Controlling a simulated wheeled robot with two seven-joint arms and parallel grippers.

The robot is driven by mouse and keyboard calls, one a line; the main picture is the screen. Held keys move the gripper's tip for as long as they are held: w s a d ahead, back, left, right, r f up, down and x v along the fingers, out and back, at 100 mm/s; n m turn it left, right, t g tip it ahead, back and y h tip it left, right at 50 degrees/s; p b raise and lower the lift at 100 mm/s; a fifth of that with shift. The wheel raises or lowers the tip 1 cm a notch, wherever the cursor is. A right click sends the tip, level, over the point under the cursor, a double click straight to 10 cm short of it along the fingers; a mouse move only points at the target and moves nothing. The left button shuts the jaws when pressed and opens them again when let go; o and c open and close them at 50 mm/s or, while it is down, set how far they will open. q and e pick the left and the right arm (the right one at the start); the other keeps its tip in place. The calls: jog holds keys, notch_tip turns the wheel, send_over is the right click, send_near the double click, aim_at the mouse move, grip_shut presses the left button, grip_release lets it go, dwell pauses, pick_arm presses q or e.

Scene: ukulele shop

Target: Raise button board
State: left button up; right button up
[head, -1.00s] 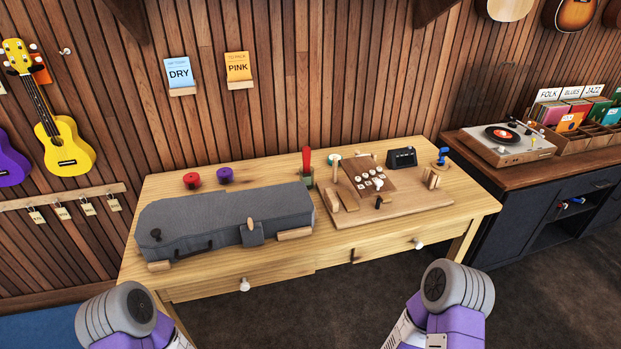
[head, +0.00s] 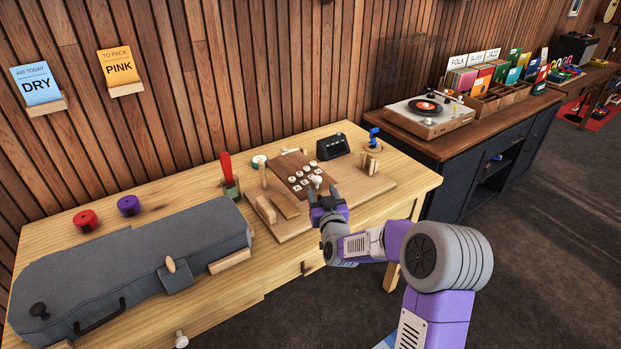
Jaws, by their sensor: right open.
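The button board (head: 299,172) is a dark brown panel with several round white lettered buttons. My right gripper (head: 322,194) is open at the near right edge of the board, close to a white knob (head: 317,181). Whether the gripper touches the knob cannot be told. The gripper hides part of the base. My left gripper is not in view.
A grey ukulele case (head: 130,270) fills the bench's left side. A red-handled tool in a green holder (head: 230,187), a black box (head: 333,146) and a blue-topped stand (head: 374,141) surround the board. A turntable (head: 428,112) sits on the dark cabinet at right.

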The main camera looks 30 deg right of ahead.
aim_at(318, 183)
jog(key=shift+b+x, duration=0.4)
jog(key=shift+x, duration=3.05)
jog(key=shift+f, duration=0.1)
grip_shut()
